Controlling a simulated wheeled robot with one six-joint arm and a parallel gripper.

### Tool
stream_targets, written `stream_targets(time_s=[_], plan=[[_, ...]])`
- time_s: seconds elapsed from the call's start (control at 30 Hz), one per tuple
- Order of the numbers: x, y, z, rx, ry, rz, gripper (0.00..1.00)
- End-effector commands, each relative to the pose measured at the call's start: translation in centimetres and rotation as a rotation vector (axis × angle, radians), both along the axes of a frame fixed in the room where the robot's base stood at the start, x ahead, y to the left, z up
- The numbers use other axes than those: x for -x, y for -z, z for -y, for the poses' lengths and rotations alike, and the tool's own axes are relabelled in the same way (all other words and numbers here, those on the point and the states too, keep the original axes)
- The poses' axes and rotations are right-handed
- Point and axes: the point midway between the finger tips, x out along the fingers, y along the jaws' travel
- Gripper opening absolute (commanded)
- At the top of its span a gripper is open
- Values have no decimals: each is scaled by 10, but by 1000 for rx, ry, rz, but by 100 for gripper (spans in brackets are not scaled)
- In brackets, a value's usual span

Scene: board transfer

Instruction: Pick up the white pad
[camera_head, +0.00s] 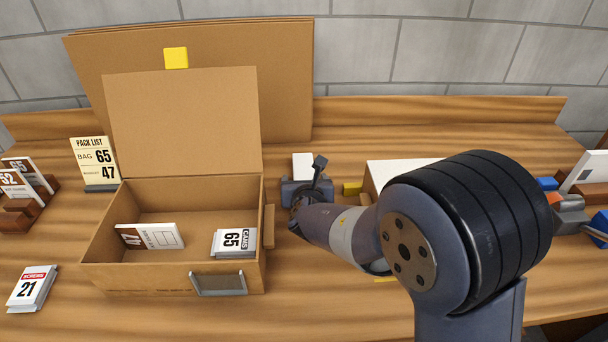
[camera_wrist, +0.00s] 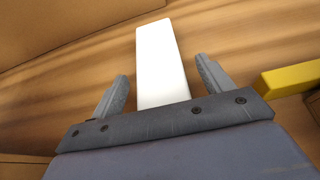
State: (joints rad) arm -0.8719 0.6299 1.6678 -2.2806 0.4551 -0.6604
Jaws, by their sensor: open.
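The white pad (camera_wrist: 158,50) lies between the two fingers of my open gripper (camera_wrist: 162,72) in the wrist view. Its far end reaches beyond the fingertips and its near end is hidden behind the gripper body. A gap shows between the pad and the fingers on both sides. In the head view the white pad (camera_head: 303,165) stands on the table just behind my gripper (camera_head: 307,188), whose body hides its lower part. I cannot tell whether the pad touches the gripper.
An open cardboard box (camera_head: 180,275) holding cards stands left of my gripper. A yellow block (camera_head: 352,188) is close on the right; a yellow bar also shows in the wrist view (camera_wrist: 290,78). A white-topped box (camera_head: 400,168) stands behind my arm. Cardboard sheets (camera_head: 290,80) lean at the back.

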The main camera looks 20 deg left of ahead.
Motion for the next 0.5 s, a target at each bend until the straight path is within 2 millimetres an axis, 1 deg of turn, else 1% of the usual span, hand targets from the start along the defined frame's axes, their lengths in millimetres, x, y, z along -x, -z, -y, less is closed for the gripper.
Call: stream_targets(time_s=[0.03,0.13,0.37,0.4,0.5], plan=[[-4,2,-2,0,0,0,75],[-9,4,-6,0,-1,0,75],[-10,5,-6,0,-1,0,75],[-10,5,-6,0,-1,0,75],[-10,5,-6,0,-1,0,66]])
